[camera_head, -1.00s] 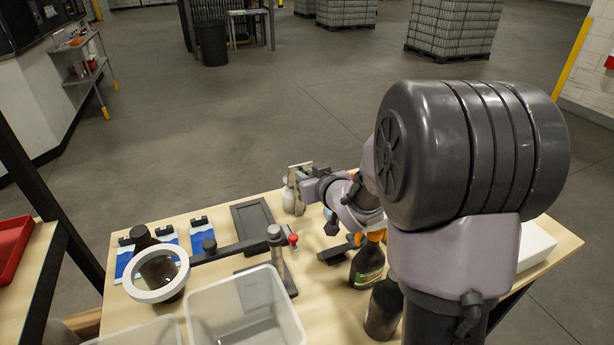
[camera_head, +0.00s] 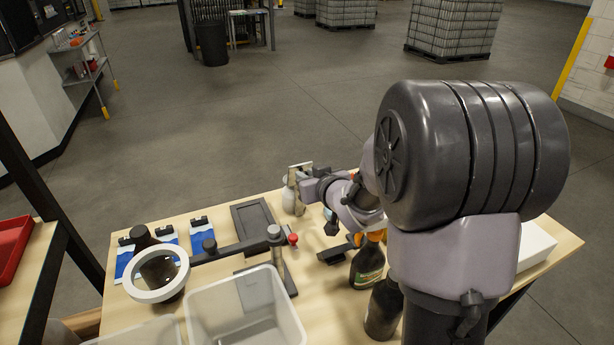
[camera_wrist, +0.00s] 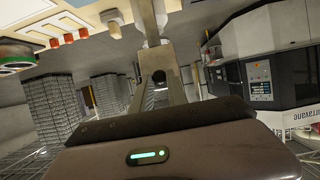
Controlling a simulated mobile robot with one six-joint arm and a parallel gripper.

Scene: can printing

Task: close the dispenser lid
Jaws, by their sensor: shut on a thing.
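My gripper (camera_head: 307,181) is at the far edge of the table, beside a small pale grey dispenser (camera_head: 290,202). A flat, light metal piece (camera_head: 299,168), which looks like the dispenser lid, stands up at the fingertips, above the dispenser body. My gripper is shut on this piece. In the wrist view, the fingers of my gripper (camera_wrist: 158,76) close together below a pale upright part. I cannot tell the lid's exact angle, and my arm hides part of the view.
A ring-shaped lamp (camera_head: 158,292), a clear bin (camera_head: 246,312) and a dark tray (camera_head: 258,218) stand on the left of the wooden table. A press with a red knob (camera_head: 292,239) is near the middle. Bottles (camera_head: 367,265) stand close to my arm. Open floor lies beyond.

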